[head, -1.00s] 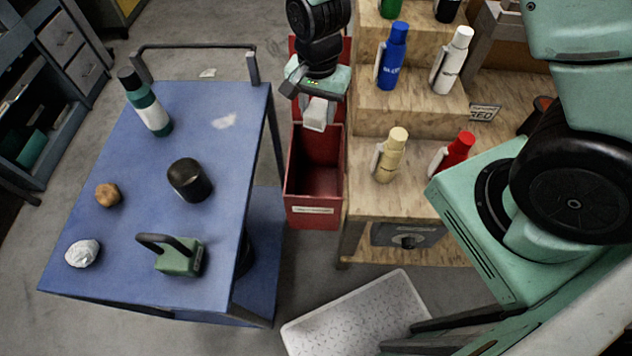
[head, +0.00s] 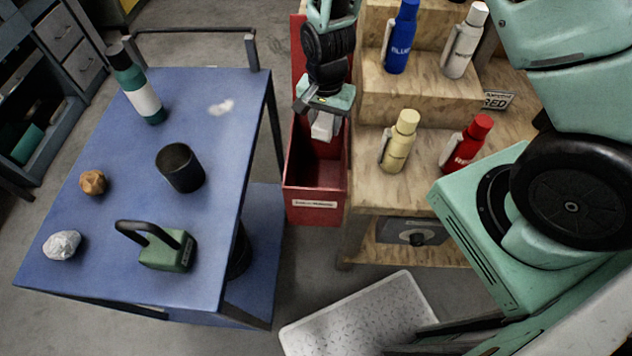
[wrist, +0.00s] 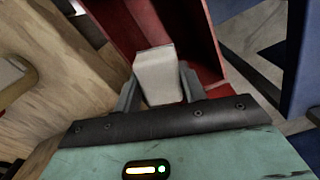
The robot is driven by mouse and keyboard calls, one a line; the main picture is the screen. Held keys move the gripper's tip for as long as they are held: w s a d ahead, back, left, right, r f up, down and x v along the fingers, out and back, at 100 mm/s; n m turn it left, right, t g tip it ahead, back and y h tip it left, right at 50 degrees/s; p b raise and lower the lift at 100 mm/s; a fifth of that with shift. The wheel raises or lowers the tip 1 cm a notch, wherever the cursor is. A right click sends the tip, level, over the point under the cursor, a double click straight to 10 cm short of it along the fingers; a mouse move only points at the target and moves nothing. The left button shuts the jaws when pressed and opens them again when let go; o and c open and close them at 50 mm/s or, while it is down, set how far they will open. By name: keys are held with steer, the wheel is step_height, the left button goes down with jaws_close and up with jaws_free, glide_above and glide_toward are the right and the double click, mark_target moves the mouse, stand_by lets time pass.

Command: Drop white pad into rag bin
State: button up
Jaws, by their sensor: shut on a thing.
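My gripper (head: 324,118) is shut on the white pad (head: 322,127), which hangs from its fingertips over the open top of the red rag bin (head: 316,195). In the wrist view the white pad (wrist: 160,74) is a pale block between the two grey fingers of my gripper (wrist: 158,85), with the red bin walls (wrist: 205,45) behind and around it. The bin has a light label on its front, too small to read. My gripper and forearm hide the bin's back part.
A blue cart (head: 215,130) stands left of the bin, holding a bottle, a black cup (head: 180,168), a green weight-like block (head: 165,248) and small lumps. Wooden steps (head: 380,205) with coloured bottles stand close right. A white tray (head: 365,318) lies on the floor in front.

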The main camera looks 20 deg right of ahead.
steer(key=shift+f+b, duration=2.5)
steer(key=shift+f, duration=0.7)
steer(key=o, duration=1.2)
steer(key=shift+c, duration=0.2)
steer(key=shift+r, duration=0.15)
step_height(320, 180, up, 17)
steer(key=shift+r, duration=0.15)
steer(key=s+a+r+n, duration=0.3)
steer(key=s+a+n, duration=0.1)
steer(key=s+n, duration=0.4)
steer(key=s+a+r+n, duration=0.3)
steer(key=s+n, duration=0.5)
steer(key=s, duration=0.5)
steer(key=shift+a+n+y, duration=0.3)
steer(key=shift+a+n, duration=0.1)
steer(key=shift+a, duration=0.4)
